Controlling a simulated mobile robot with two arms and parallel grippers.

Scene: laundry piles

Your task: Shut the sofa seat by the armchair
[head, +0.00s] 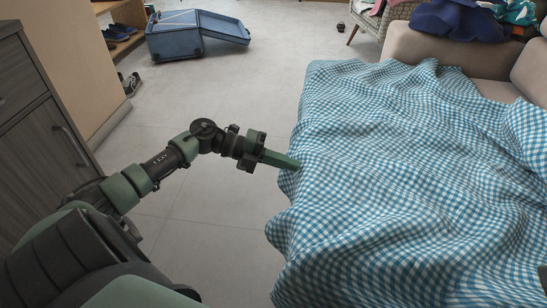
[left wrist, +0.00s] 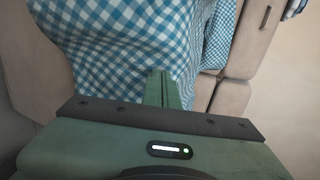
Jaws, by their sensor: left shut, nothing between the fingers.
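The beige sofa (head: 438,48) stands at the right, with a blue-and-white checked blanket (head: 410,170) draped over most of it. The blanket hides the seat parts, so I cannot tell how far the seat is open. Beige sofa panels (left wrist: 232,100) show beside the blanket in the left wrist view. The patterned armchair (head: 368,22) stands behind the sofa at the top right, partly cut off. My left gripper (head: 297,165) is shut and empty, its tips at the blanket's left edge; I cannot tell whether they touch. It also shows in the left wrist view (left wrist: 163,78). My right gripper is not seen.
Dark blue clothing (head: 455,20) lies on the sofa's far end. An open blue suitcase (head: 175,45) lies on the floor at the back. A dark wood cabinet (head: 35,120) stands at the left. Shoes (head: 131,84) sit by the wall. The tiled floor between is clear.

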